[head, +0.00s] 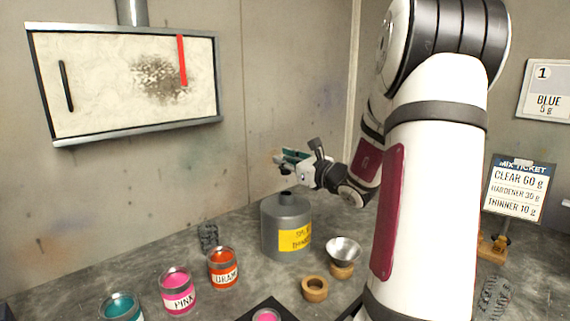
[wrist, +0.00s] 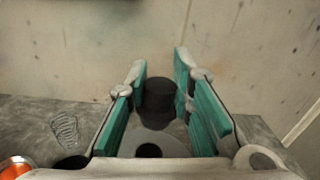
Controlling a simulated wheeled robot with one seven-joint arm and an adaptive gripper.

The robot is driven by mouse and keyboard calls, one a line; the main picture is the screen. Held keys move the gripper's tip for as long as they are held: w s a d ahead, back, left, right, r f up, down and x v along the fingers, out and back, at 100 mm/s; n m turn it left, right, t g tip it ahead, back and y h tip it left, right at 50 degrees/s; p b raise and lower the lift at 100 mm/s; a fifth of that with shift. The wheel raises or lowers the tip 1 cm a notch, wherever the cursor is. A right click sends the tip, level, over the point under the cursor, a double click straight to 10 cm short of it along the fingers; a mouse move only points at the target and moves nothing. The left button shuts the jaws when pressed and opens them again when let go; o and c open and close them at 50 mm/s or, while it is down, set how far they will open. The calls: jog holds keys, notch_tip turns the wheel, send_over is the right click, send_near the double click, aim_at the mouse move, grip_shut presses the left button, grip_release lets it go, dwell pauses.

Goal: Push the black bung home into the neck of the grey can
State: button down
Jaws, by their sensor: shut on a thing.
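The grey can (head: 272,232) with a yellow label stands on the bench, its short neck (head: 287,198) upright on top. My gripper (head: 284,158) is above the can, its teal-padded fingers pointing left in the head view. In the wrist view the black bung (wrist: 159,96) sits between the two fingers, and my gripper (wrist: 160,88) is shut on it. The can's dark neck opening (wrist: 148,151) shows below the bung in the wrist view, uncovered. The bung is apart from the neck. In the head view the fingers largely hide the bung.
Orange (head: 223,270), pink (head: 177,293) and teal (head: 121,307) paint tins stand left of the can. A wall rises behind.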

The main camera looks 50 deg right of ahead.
jog(key=shift+f+b, duration=1.6)
jog(key=shift+f, duration=0.85)
jog(key=shift+f+b, duration=1.25)
jog(key=shift+f, duration=0.1)
jog(key=c, duration=1.3)
grip_release()
jog(key=shift+c, duration=0.2)
jog(key=shift+s, duration=0.15)
jog(key=s+a, duration=0.1)
jog(key=s, duration=1)
jog(key=shift+s, duration=0.4)
jog(key=shift+a, duration=0.1)
